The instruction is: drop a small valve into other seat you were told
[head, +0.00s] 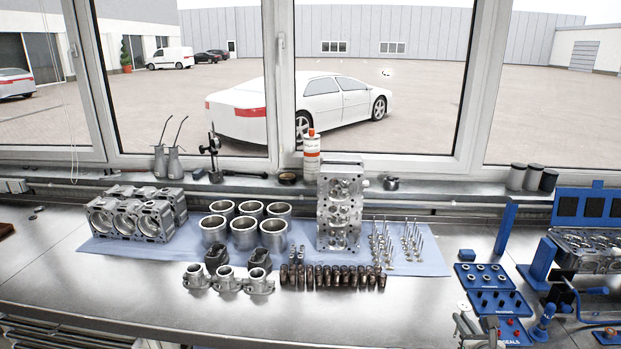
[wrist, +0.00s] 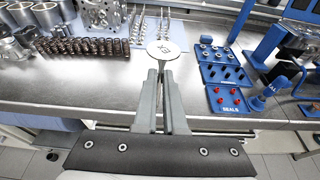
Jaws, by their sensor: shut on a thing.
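My gripper (wrist: 163,78) is shut on a valve (wrist: 163,50). A cylinder head (head: 590,243) sits on a blue stand at the far right, right of and beyond my gripper. It also shows at the right in the wrist view (wrist: 291,45). Its seats are too small to tell apart.
Blue trays (head: 493,277) of small parts stand between my gripper and the blue stand. A blue-handled tool (head: 542,325) stands beside them. More valves (head: 412,242), another cylinder head (head: 340,205) and springs (head: 330,277) stand to the left. The front left bench is clear.

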